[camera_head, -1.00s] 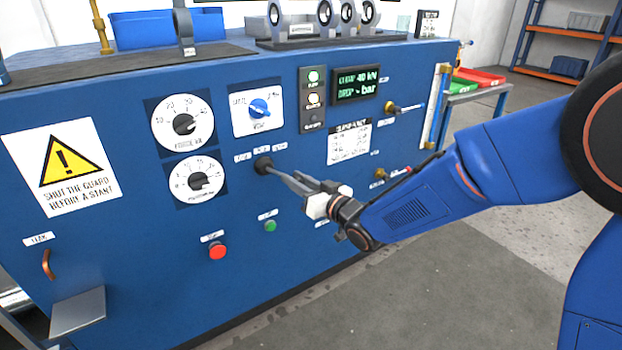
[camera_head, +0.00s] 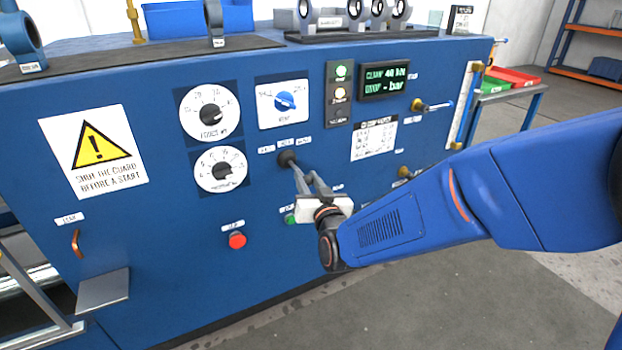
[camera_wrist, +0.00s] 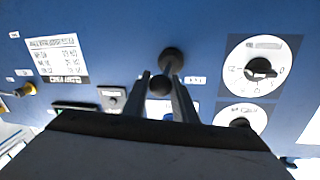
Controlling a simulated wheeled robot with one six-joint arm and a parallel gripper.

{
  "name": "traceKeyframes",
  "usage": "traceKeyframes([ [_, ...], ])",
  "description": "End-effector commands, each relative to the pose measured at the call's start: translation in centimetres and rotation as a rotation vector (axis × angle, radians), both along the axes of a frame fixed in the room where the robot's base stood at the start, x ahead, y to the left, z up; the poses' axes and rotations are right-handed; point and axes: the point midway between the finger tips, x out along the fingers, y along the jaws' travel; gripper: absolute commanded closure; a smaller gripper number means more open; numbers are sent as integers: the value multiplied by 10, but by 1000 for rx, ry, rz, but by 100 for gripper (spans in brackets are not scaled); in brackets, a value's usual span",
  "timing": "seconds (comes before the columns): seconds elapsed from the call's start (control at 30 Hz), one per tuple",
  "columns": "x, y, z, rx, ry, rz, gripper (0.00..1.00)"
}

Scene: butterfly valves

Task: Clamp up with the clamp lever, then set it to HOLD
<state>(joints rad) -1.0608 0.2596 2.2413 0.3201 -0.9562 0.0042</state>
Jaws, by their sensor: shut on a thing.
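The clamp lever (camera_head: 287,158) sticks out of the blue panel, below a row of three small labels too blurred to read. In the wrist view its dark root (camera_wrist: 172,61) and round knob (camera_wrist: 160,85) show, the knob between the two fingers. My gripper (camera_head: 302,178) is shut on the lever; it also shows in the wrist view (camera_wrist: 161,76). The fingers hide part of the lever in the head view. The display (camera_head: 384,80) reads CLAMP 40 kN and DROP - bar. The green lamp (camera_head: 341,72) and the amber lamp (camera_head: 340,93) are lit.
A blue selector knob (camera_head: 285,101) and two white dials (camera_head: 209,113) (camera_head: 222,170) sit near the lever. Open floor lies in front of the panel.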

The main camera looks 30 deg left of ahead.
Motion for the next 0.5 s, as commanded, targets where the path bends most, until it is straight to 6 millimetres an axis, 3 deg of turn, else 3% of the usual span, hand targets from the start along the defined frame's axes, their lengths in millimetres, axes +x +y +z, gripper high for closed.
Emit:
traceKeyframes([
  [0.43,-2,1,2,2,-2,-24,100],
  [0.47,-2,1,2,2,-2,-24,73],
  [0.5,-2,1,2,2,-2,-24,63],
])
